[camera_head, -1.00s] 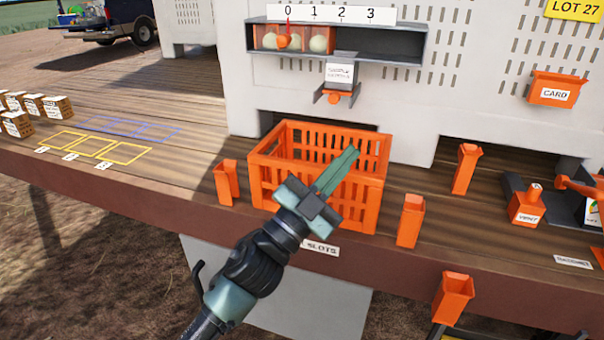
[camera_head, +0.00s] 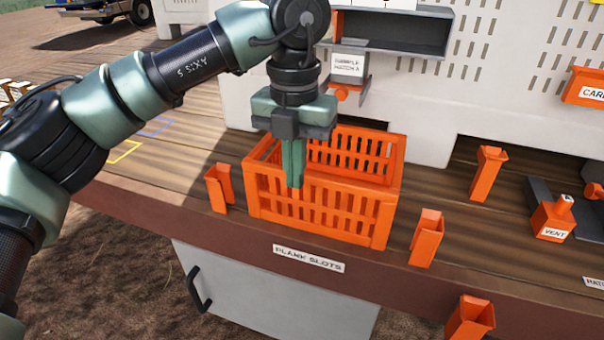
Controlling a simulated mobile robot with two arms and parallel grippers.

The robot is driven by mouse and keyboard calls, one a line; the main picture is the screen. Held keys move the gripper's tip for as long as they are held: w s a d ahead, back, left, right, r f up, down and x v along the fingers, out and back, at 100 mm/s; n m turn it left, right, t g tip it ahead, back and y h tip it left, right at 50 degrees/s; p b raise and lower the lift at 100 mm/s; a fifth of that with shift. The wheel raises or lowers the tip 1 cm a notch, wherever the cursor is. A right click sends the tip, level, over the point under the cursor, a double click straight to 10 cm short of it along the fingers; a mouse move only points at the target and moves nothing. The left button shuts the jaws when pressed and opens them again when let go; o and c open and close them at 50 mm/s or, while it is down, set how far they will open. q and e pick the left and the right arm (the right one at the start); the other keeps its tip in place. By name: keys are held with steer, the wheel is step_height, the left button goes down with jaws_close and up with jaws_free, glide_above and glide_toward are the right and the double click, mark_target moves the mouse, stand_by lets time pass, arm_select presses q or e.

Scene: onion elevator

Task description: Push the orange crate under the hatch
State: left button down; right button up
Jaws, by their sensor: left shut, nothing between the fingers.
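The orange crate (camera_head: 325,208), slatted and open-topped, sits upright on the wooden deck in front of the white wall. The hatch (camera_head: 347,72), labelled as a sample hatch, is on the wall above and behind the crate, with an orange knob under it. My left gripper (camera_head: 294,186) points down over the crate, fingers shut and empty. Its fingertips overlap the top of the crate's front wall in the picture; I cannot tell whether they touch it. The gripper hides the crate's back left part. My right gripper is not in view.
Orange slot holders (camera_head: 219,188) and (camera_head: 427,237) flank the crate, and another orange holder (camera_head: 487,173) stands farther right. A vent box (camera_head: 552,218) is at the right. The deck's front edge (camera_head: 240,236) runs close before the crate. A grey shelf (camera_head: 420,35) juts out above.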

mark_target(296, 209)
arm_select(q)
steer(key=w+d+f+p, duration=0.1)
steer(key=w+f+p, duration=0.2)
steer(key=f, duration=0.5)
steer(key=shift+w+d+f+p, duration=0.15)
steer(key=shift+w+f+p, duration=0.1)
steer(key=shift+w+p, duration=0.25)
